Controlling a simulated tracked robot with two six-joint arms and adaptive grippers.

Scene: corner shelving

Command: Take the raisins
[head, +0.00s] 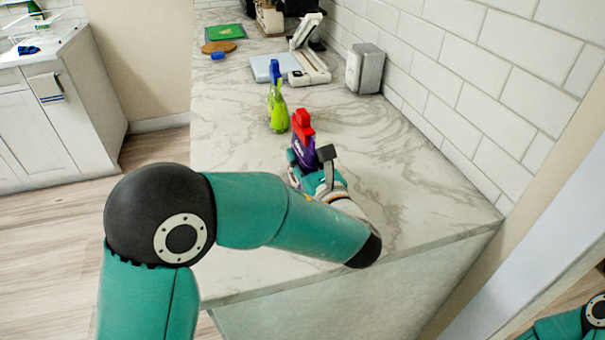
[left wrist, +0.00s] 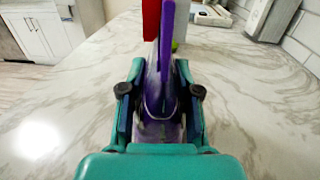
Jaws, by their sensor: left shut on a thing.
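I see nothing that I can clearly tell as raisins. My left gripper (head: 316,170) is shut on this bottle from the near side. My right gripper is not in view.
Farther back are a white appliance (head: 308,70), a grey box (head: 365,69) by the tiled wall (head: 470,85) and a green board (head: 225,32). The counter to the right is clear.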

